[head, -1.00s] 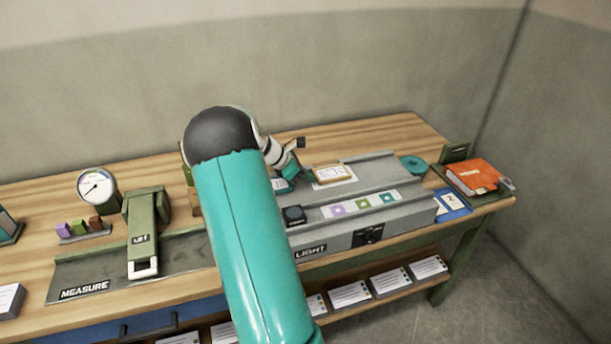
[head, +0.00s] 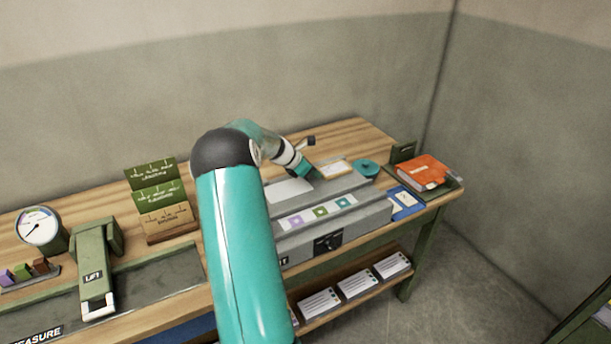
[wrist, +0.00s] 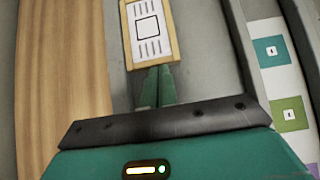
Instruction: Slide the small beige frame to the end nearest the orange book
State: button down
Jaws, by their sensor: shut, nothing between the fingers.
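The small beige frame (head: 337,168), around a white printed card, lies on the grey track of the light box (head: 372,215), close to the track's right end. It also shows in the wrist view (wrist: 150,30), its far edge cut off. My gripper (head: 316,174) is low over the track at the frame's left side. In the wrist view its two green fingers (wrist: 157,72) are together, with tips at the frame's near edge and apparently touching it. The orange book (head: 424,170) lies on a dark tray at the table's right end.
A blue card (head: 405,202) lies in front of the book. A white sheet (head: 290,189) shows left of my gripper. Coloured swatches (head: 318,212) line the box. A green card stand (head: 160,200) is at left.

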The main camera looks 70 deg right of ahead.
jog(key=w+a, duration=0.3)
jog(key=shift+w, duration=0.15)
jog(key=v, duration=0.8)
jog(key=shift+a+r, duration=0.15)
jog(key=shift+r, duration=0.2)
jog(key=shift+w+a+r, duration=0.25)
jog(key=shift+r, duration=0.15)
